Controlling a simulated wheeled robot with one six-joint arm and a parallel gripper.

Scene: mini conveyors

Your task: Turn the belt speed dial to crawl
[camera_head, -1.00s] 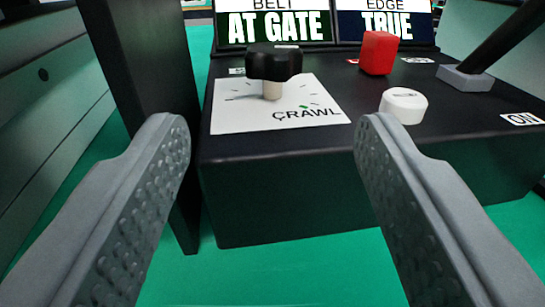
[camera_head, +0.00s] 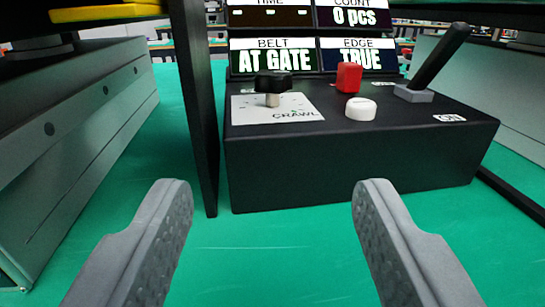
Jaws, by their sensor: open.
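The belt speed dial is a black knob (camera_head: 274,84) on a pale shaft, standing on a white plate (camera_head: 240,114) at the left of a black control box (camera_head: 350,172). The word CRAWL shows at the plate's front right; other marks are too small to read. Which mark the knob points at cannot be told. My gripper (camera_head: 272,200) is open and empty, its two grey fingers wide apart. It is in front of the box, apart from the dial, which stands further off between the finger lines.
A red block-shaped control (camera_head: 349,77), a white round button (camera_head: 360,109) and a black lever (camera_head: 440,58) labelled ON share the box top. A dark post (camera_head: 195,100) stands close left of the box; a grey bin-like wall (camera_head: 80,130) is further left.

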